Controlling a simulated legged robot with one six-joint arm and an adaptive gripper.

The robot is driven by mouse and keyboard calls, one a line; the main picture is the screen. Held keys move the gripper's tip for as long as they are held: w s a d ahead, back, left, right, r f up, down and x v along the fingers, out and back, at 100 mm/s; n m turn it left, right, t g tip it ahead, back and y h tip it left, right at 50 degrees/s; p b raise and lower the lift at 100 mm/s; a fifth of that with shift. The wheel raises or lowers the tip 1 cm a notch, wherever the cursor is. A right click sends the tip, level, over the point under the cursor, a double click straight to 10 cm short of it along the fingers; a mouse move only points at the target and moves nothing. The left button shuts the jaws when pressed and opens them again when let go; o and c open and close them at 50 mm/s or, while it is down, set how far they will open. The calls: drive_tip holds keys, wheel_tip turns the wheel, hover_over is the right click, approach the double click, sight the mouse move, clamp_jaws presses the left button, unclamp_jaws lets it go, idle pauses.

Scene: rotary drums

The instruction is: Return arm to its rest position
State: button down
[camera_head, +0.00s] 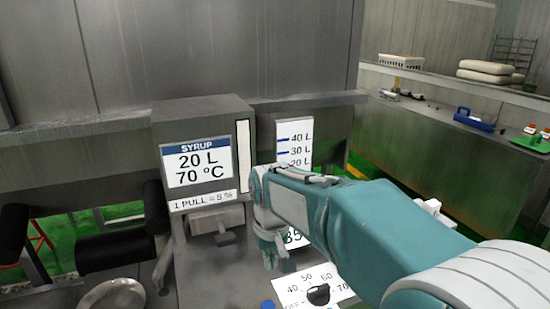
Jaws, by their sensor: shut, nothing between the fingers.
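My arm reaches in from the lower right, teal and white, and ends at my gripper (278,258), which points down over the metal console. The gripper is shut with nothing held. It hangs just left of a partly covered label and above the black dial (318,293). The dial has a white scale plate with 40, 50, 60 and 70 on it. My arm hides part of the white level scale (294,140), marked 40 L, 30 L and 20 L. The syrup box (200,150) to the left reads 20 L and 70 °C.
A lever-like metal part (222,226) juts out under the syrup box. A round metal dish (113,295) and black rollers (115,247) are at lower left. A side counter (440,120) on the right bears a blue toolbox (474,120). The green floor shows between them.

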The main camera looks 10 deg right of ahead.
drive_tip(key=s+d+r+m+t, duration=0.1)
drive_tip(key=s+d+t, duration=0.1)
drive_tip(key=s+d, duration=0.3)
drive_tip(key=s+d+r+m+t, duration=0.1)
drive_tip(key=s+d, duration=0.5)
drive_tip(key=s, duration=0.8)
drive_tip(key=shift+d+r+m+t, duration=0.2)
drive_tip(key=shift+m+t, duration=0.3)
drive_tip(key=shift+t, duration=0.5)
drive_tip(key=shift+s+a, duration=0.1)
